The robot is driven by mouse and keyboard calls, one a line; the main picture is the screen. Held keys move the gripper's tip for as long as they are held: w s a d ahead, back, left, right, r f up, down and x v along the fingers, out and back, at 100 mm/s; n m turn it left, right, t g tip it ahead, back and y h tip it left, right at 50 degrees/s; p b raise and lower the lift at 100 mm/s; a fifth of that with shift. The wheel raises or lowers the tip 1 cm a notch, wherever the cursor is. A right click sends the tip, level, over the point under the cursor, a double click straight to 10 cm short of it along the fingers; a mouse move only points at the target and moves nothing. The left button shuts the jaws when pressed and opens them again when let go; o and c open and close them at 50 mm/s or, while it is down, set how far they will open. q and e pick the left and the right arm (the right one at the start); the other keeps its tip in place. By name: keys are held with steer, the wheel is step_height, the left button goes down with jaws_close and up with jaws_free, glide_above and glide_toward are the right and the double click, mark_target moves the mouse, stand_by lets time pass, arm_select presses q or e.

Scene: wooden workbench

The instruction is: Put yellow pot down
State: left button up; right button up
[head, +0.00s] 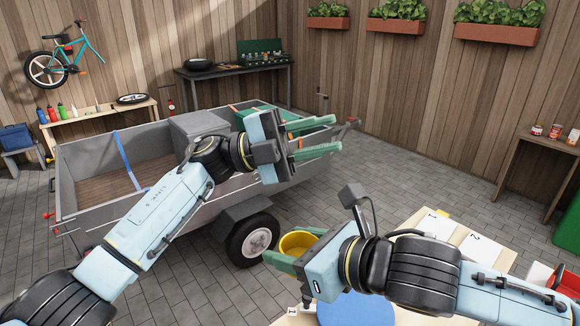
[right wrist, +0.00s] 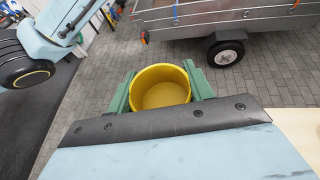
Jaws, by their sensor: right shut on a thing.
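The yellow pot (head: 297,242) is a round, open, empty-looking tub. My right gripper (head: 292,246) is shut on it, with one green finger on either side. In the right wrist view the pot (right wrist: 161,88) sits between the two fingers, its open top showing, with grey paving beyond. In the head view the pot is at the left edge of the bench, its lower part hidden by my gripper. I cannot tell how high it is held. My left gripper (head: 322,137) is open and empty, raised in front of the trailer.
The wooden bench (head: 411,221) carries white numbered cards (head: 474,245) and a blue round mat (head: 357,312), partly hidden by my right arm. A red and white object (head: 541,277) lies at its right. A grey trailer (head: 88,160) stands behind on the paving.

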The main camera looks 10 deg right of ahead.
arm_select(q)
steer(key=s+d+r+m+g+y, duration=0.1)
steer(key=s+r+m+g+y, duration=0.15)
steer(key=s+m+y, duration=0.9)
steer(key=n+t+y, duration=0.3)
steer(key=t+y, duration=0.6)
glide_above(290, 251)
step_height(290, 251, down, 5)
step_height(290, 251, down, 11)
